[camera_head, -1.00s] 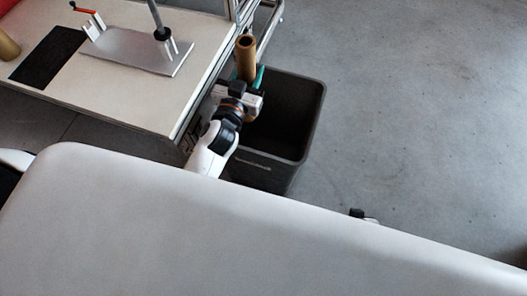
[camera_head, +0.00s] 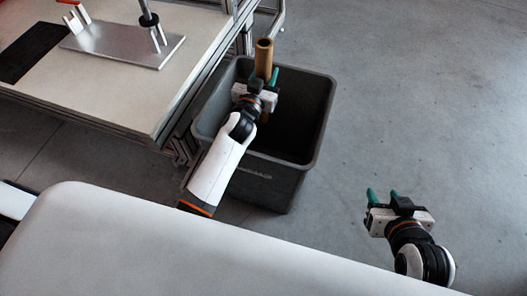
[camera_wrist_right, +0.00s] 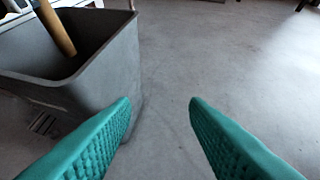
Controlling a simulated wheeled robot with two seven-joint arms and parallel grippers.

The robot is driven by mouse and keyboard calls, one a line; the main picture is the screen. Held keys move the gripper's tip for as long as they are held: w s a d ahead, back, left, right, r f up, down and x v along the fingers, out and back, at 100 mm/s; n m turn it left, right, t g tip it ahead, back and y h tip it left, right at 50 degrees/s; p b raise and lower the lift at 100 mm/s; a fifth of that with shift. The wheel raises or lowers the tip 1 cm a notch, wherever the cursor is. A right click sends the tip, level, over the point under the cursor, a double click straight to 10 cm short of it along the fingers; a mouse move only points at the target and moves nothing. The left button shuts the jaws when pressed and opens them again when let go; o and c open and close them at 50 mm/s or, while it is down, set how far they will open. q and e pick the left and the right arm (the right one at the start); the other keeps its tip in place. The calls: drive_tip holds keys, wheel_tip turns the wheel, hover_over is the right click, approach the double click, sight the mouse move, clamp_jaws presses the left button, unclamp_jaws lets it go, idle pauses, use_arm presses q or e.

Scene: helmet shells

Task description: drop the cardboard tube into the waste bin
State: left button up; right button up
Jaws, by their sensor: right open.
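The brown cardboard tube (camera_head: 263,55) stands nearly upright over the dark grey waste bin (camera_head: 322,125), with its lower part inside the opening. My left gripper (camera_head: 264,75) has its green fingers on both sides of the tube and appears shut on it.
A workbench (camera_head: 125,90) with a metal plate fixture (camera_head: 120,45) and a black mat (camera_head: 28,52) stands left of the bin. Its frame is close to the bin's left side. The grey floor (camera_head: 430,110) on the right is clear.

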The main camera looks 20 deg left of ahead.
use_arm(q)
wheel_tip(320, 180, down, 3)
drive_tip(key=shift+r+b, duration=0.1)
drive_tip(key=shift+b, duration=1.15)
wheel_tip(320, 180, down, 2)
drive_tip(key=shift+f+b, duration=0.1)
drive_tip(key=shift+b, duration=1.05)
drive_tip(key=shift+f, duration=0.15)
use_arm(e)
drive_tip(key=w+a+r+t+y, duration=0.1)
drive_tip(key=r+t+y, duration=0.1)
drive_tip(key=r+t, duration=0.5)
drive_tip(key=w+a+r+t+y, duration=0.1)
drive_tip(key=a+r+t+y, duration=0.1)
drive_tip(key=r+t, duration=0.5)
drive_tip(key=shift+w+a+r+n+y, duration=0.2)
drive_tip(key=shift+a+r+n+y, duration=0.15)
drive_tip(key=shift+r, duration=1.65)
